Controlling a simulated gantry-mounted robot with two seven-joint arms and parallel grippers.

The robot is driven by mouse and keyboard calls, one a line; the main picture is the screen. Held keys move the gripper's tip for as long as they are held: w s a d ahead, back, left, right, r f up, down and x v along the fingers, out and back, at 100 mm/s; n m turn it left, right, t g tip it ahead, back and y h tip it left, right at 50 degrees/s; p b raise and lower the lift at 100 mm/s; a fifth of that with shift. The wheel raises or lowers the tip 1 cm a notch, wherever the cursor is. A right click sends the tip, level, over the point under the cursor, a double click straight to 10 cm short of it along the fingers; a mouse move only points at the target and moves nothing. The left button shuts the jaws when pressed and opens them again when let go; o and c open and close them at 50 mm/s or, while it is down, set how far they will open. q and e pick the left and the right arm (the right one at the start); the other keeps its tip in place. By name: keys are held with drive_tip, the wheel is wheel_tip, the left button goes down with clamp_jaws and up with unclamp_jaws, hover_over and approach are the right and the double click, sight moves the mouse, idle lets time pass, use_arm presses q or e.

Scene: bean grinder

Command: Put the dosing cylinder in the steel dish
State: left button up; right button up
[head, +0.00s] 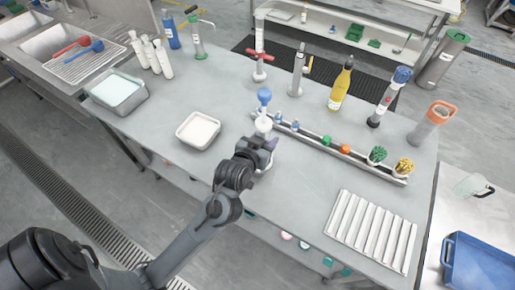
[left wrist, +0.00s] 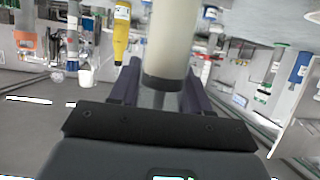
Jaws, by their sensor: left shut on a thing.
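My left gripper (head: 268,146) is shut on a pale cylinder (head: 263,124) with a blue top (head: 264,96), which I take for the dosing cylinder. It stands roughly upright at the near side of the long rack. In the left wrist view the cylinder (left wrist: 172,38) is cream with a dark band and sits between the purple fingers (left wrist: 157,88). I cannot tell whether its base touches the table. A shallow square metal dish (head: 180,136) with white contents, likely the steel dish, lies left of the gripper. My right gripper is not in view.
A deeper tub (head: 143,101) of pale green contents stands at the table's left. The long rack (head: 320,142) holds coloured items right of the gripper. A yellow bottle (head: 341,87) stands behind it. A ribbed white tray (head: 371,231) lies front right. The table between dish and gripper is clear.

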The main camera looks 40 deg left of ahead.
use_arm(q)
drive_tip(key=w+a+f+b, duration=0.1)
drive_tip(key=a+f+b, duration=0.1)
drive_tip(key=a+f, duration=0.2)
wheel_tip(320, 180, down, 2)
drive_tip(key=shift+f, duration=0.25)
drive_tip(key=shift+w+a, duration=0.15)
drive_tip(key=shift+f, duration=0.15)
drive_tip(key=o, duration=1.3)
